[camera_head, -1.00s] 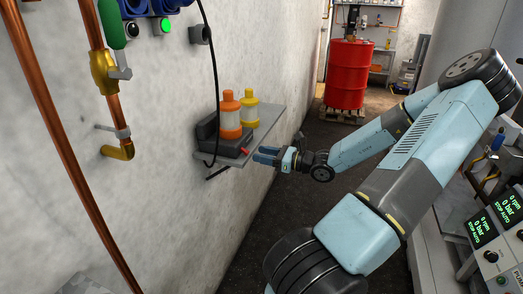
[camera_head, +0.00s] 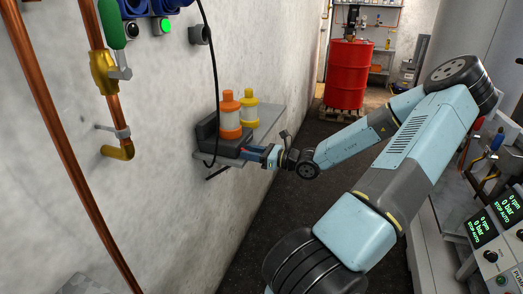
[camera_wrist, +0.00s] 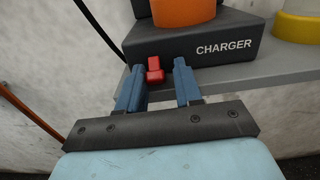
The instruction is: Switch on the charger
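The charger (camera_wrist: 235,48) is a dark grey box on a grey wall shelf, with its name in white on the front; it also shows in the head view (camera_head: 208,138). A red switch (camera_wrist: 154,72) sticks out low on its front. My gripper (camera_wrist: 156,84) is open in the wrist view, its two blue fingers on either side of the switch with gaps to it. I cannot tell whether the fingertips touch the charger.
An orange-and-white bottle-like unit (camera_head: 230,115) sits in the charger, and a yellow-and-white one (camera_head: 249,108) stands beside it on the shelf (camera_head: 270,118). A black cable (camera_head: 214,70) hangs down the wall. A red drum (camera_head: 348,75) stands farther back. The floor beside the wall is clear.

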